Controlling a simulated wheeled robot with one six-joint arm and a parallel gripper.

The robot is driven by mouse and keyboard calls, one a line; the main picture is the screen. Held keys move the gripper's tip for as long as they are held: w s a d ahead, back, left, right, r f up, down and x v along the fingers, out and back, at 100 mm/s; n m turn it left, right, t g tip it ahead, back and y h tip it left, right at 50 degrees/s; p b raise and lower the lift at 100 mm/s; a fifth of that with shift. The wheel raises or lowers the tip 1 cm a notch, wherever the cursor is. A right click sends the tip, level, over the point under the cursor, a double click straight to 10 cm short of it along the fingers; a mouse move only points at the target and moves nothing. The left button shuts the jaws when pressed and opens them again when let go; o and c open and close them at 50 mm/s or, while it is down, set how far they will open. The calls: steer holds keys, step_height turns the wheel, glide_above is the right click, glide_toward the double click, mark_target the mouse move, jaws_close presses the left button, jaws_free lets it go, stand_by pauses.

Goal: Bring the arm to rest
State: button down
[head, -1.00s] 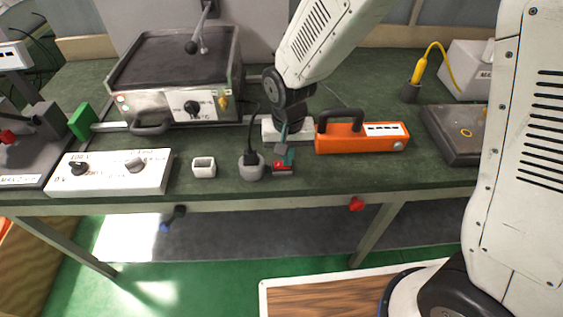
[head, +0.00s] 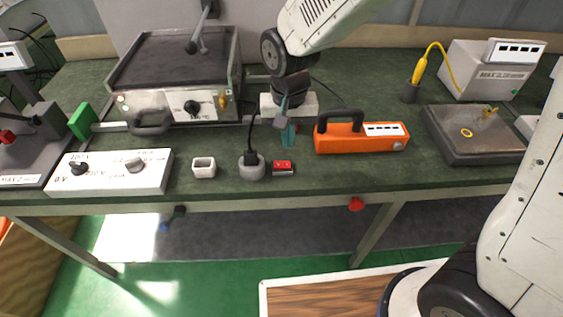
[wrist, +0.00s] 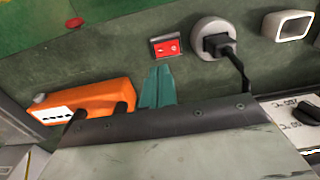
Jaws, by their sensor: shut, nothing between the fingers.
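My gripper (head: 289,136) is shut and empty, its teal fingers pointing down above the green bench (head: 330,178). In the wrist view its fingers (wrist: 157,86) are closed together. In the head view it is just behind a small red switch (head: 283,168) and left of the orange device with a black handle (head: 361,137). The red switch also shows in the wrist view (wrist: 166,47), apart from the fingertips. My arm reaches in from the upper right.
A grey socket with a black plug (head: 251,171) and a white hollow block (head: 204,168) stand left of the switch. A white control box (head: 110,172) is farther left. A hotplate machine (head: 173,75) is behind. A dark plate (head: 472,137) lies right.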

steer(key=shift+r, duration=0.15)
stand_by(0.4)
steer(key=s+d+r, duration=0.8)
steer(key=s+d, duration=0.1)
steer(key=d, duration=0.1)
steer(key=s+d+r+t, duration=0.1)
steer(key=s+d+r, duration=0.6)
steer(key=s+d, duration=0.3)
steer(key=shift+s+d+r, duration=0.25)
steer(key=shift+d+r, duration=0.1)
steer(key=shift+d, duration=0.05)
